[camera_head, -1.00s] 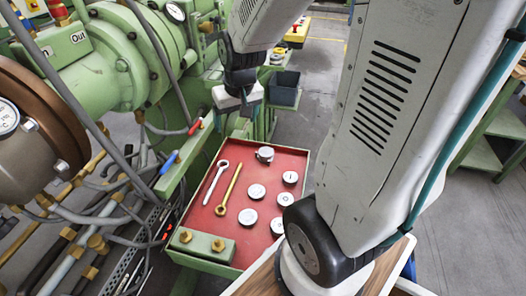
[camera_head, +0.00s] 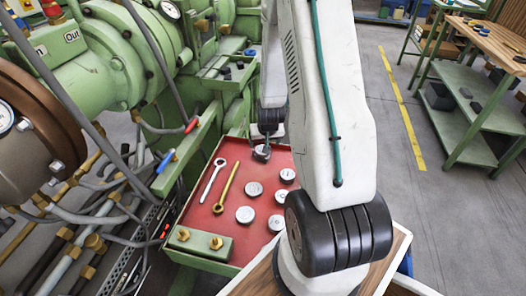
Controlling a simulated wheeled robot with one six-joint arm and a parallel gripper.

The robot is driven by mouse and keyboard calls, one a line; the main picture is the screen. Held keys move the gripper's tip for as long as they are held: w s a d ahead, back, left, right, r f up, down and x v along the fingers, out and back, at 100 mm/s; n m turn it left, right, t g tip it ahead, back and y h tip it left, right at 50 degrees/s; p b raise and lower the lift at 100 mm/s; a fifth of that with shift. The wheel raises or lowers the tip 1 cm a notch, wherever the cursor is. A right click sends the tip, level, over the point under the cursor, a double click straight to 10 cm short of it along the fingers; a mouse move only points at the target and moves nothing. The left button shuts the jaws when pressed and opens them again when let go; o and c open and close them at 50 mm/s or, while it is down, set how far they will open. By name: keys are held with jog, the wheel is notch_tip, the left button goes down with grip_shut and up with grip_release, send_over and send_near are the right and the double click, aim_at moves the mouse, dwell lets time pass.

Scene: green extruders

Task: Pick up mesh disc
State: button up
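Several round discs lie on a red tray (camera_head: 225,235). Pale ones show at the middle (camera_head: 254,189), right (camera_head: 287,175) and lower left (camera_head: 245,214). A darker-sided disc (camera_head: 262,154) lies apart at the tray's far end. Their surfaces are too small to tell which is mesh. My gripper (camera_head: 265,146) hangs at the far end, right over the darker-sided disc and partly covering it. I cannot tell whether its fingers are open, or whether they touch the disc.
A silver wrench (camera_head: 211,181) and a brass wrench (camera_head: 227,188) lie left of the discs. A green block with brass fittings (camera_head: 200,242) sits at the tray's near edge. Green machinery (camera_head: 110,60) stands on the left. Green shelving (camera_head: 465,120) stands right, across open floor.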

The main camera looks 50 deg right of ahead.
jog(key=x, duration=0.5)
jog(key=shift+a, duration=0.2)
jog(key=c, duration=1.2)
jog(key=shift+o, duration=0.2)
jog(key=shift+r, duration=0.1)
